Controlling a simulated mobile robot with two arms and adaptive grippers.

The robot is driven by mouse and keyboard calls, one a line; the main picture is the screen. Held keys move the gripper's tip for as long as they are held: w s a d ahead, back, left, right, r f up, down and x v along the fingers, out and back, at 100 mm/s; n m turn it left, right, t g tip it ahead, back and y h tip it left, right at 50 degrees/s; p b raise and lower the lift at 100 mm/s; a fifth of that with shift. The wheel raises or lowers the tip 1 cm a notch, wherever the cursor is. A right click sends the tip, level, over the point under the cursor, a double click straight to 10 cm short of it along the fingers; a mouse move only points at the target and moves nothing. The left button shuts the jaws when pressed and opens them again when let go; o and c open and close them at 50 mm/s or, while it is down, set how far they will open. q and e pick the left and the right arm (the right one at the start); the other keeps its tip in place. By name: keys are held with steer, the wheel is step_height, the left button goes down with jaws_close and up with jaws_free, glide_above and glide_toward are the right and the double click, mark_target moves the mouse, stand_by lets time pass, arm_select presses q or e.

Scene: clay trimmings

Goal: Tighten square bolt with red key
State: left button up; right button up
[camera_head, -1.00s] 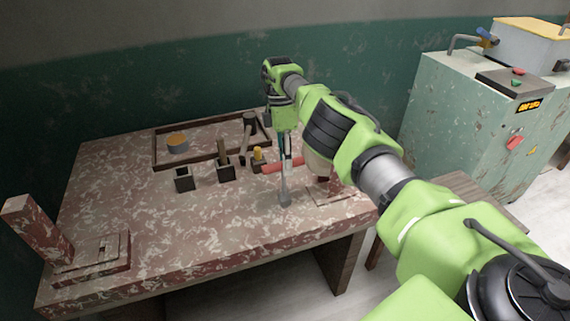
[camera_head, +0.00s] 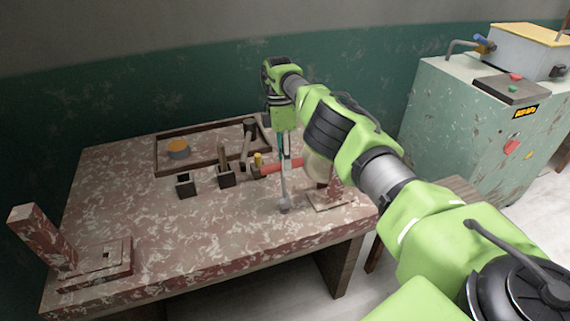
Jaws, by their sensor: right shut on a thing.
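My right arm reaches over the workbench from the right. Its gripper (camera_head: 286,163) points down and is shut on the red key (camera_head: 282,167), whose red bar sticks out to both sides of the fingers. A grey shaft (camera_head: 284,190) runs down below the fingers to a dark end close to the bench top. I cannot tell whether that end touches the bench. I cannot make out the square bolt for certain; a flat plate with a small square hole (camera_head: 105,254) lies at the bench's left front. My left gripper is not in view.
The mottled workbench (camera_head: 200,225) has clear room at its front middle. An upright post (camera_head: 40,235) rises at left. A green machine (camera_head: 470,120) stands right.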

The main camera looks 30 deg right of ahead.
step_height(320, 180, up, 12)
steer(key=p, duration=1)
steer(key=shift+p, duration=0.3)
steer(key=shift+f, duration=0.15)
